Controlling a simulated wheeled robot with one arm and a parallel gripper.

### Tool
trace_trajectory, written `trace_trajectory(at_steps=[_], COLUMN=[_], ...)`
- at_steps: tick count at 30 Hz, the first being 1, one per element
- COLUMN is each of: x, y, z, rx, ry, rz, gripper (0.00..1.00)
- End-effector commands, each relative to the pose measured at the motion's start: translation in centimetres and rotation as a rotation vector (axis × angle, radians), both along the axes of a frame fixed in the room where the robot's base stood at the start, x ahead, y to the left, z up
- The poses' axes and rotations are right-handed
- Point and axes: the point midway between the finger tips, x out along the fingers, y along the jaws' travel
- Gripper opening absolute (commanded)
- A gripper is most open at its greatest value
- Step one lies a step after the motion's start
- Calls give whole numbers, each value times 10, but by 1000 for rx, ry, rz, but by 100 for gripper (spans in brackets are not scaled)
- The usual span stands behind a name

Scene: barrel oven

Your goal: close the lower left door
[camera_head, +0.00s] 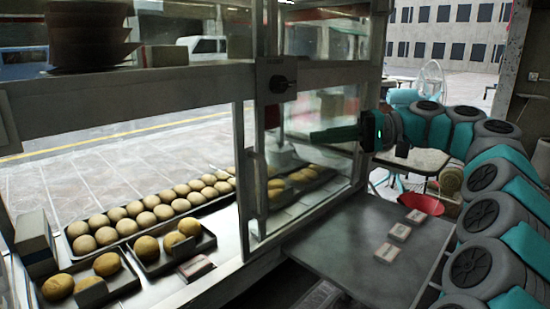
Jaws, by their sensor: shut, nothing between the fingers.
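The display cabinet (120,100) has a lower level with trays of buns. Its lower left front stands open as a wide gap, with no pane visible across it. A glass panel in a pale upright frame (247,185) stands at the right end of this gap, and glass (325,165) fills the lower right part. I cannot tell for certain which pane is the lower left door. My gripper (312,135) is dark with a green light. It points left, shut and empty, in front of the right glass. I cannot tell whether it touches the glass.
Buns sit on dark trays (148,266) inside, near the opening. A pale box (35,243) stands at the left. Stacked plates (90,35) are on the upper shelf.

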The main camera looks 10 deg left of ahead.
Motion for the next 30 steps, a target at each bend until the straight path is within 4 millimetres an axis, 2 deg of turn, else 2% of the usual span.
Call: trace_trajectory(at_steps=[12,21,30], x=[-4,-13,-34], y=[27,78,92], z=[-6,-12,-16], rx=[0,1,1], ry=[-1,2,4], rz=[2,6,3], gripper=[0,0,0])
